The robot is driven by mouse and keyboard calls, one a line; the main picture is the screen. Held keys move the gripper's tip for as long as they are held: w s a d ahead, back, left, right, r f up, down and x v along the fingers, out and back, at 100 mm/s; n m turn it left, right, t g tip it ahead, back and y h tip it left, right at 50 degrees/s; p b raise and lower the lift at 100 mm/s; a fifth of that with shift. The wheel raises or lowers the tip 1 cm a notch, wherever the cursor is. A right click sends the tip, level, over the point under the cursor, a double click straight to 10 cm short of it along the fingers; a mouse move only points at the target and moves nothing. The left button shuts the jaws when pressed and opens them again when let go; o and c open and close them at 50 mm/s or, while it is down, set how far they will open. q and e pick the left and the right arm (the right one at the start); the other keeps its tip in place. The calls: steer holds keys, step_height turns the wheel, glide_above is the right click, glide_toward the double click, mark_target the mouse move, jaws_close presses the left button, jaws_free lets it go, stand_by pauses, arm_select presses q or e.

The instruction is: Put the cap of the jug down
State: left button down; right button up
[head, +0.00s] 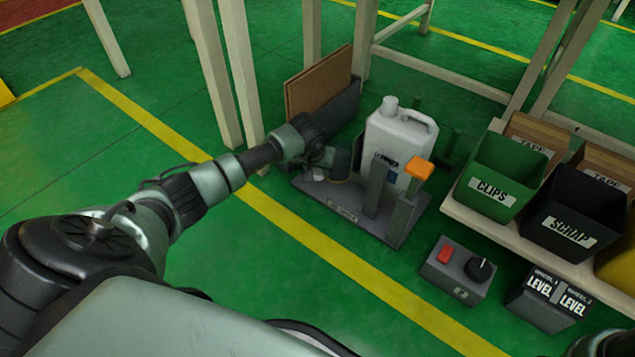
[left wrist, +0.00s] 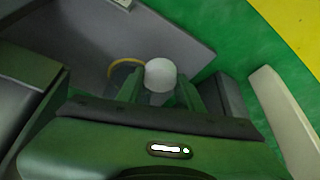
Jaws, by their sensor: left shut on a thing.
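The white jug (head: 402,140) stands upright on a grey stand (head: 330,203), its handle to the right and its neck (head: 390,103) at the top left. My left gripper (head: 318,170) is low over the left part of the stand, left of the jug. In the left wrist view the gripper (left wrist: 160,92) is shut on the pale round cap (left wrist: 161,72). The cap is beside a yellow ring (left wrist: 122,75) on the grey surface and partly overlaps it in the picture. I cannot tell whether the cap touches the surface. My right gripper is not in view.
A brown board (head: 318,82) is behind my gripper. A control box (head: 457,270), green clips bin (head: 497,175) and black scrap bin (head: 572,220) are to the right.

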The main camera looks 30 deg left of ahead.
mark_target(317, 175)
arm_select(q)
step_height(317, 175, down, 4)
steer(key=shift+f+b, duration=0.1)
steer(key=shift+b, duration=1.1)
steer(key=c, duration=0.9)
jaws_free()
